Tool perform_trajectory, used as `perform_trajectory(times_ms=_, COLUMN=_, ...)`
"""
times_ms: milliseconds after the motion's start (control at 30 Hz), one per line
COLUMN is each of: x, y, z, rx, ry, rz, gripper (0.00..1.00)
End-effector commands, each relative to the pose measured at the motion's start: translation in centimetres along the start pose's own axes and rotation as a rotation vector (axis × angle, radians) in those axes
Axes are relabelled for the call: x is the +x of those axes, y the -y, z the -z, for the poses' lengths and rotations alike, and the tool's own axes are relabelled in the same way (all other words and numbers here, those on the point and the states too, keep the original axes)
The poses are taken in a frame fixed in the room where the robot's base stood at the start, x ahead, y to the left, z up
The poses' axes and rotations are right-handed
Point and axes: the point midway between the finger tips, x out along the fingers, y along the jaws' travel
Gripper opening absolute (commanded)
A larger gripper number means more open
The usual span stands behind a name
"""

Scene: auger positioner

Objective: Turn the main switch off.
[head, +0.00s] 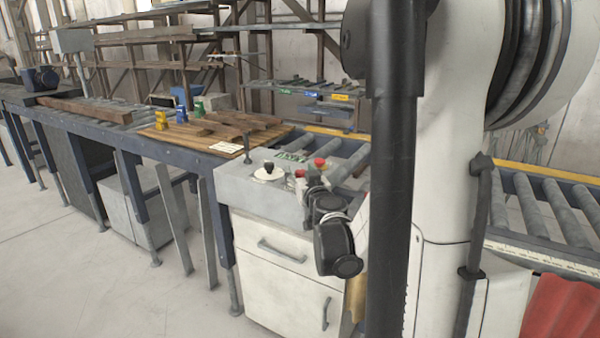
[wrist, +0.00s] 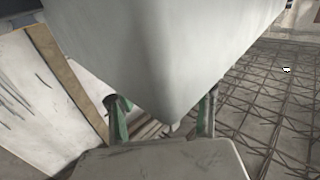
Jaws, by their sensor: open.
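A grey control console (head: 235,190) stands above a white cabinet at the near end of the roller line. On its top are a black knob on a white disc (head: 268,174) and two red buttons, one further back (head: 320,163) and one nearer (head: 299,173). I cannot tell which control is the main switch. The dark end of my arm is in front of the console's right side and hides part of it; the fingers are not clear there. In the wrist view my gripper (wrist: 163,122) is open, its green-padded fingers apart. A large pale grey surface fills the upper middle, partly blocking the space beyond.
A wooden board (head: 205,141) with timber pieces and blue, yellow and green items lies on the roller line left of the console. The white cabinet (head: 285,285) has two handles. Rollers (head: 530,205) continue at the right. The floor at front left is clear.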

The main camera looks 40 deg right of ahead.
Motion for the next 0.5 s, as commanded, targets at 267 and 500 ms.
perform_trajectory(times_ms=267, x=-0.04, y=0.00, z=0.00, rx=0.000, ry=0.000, rz=0.000, gripper=0.28)
perform_trajectory(times_ms=500, x=-0.05, y=0.00, z=0.00, rx=0.000, ry=0.000, rz=0.000, gripper=0.00)
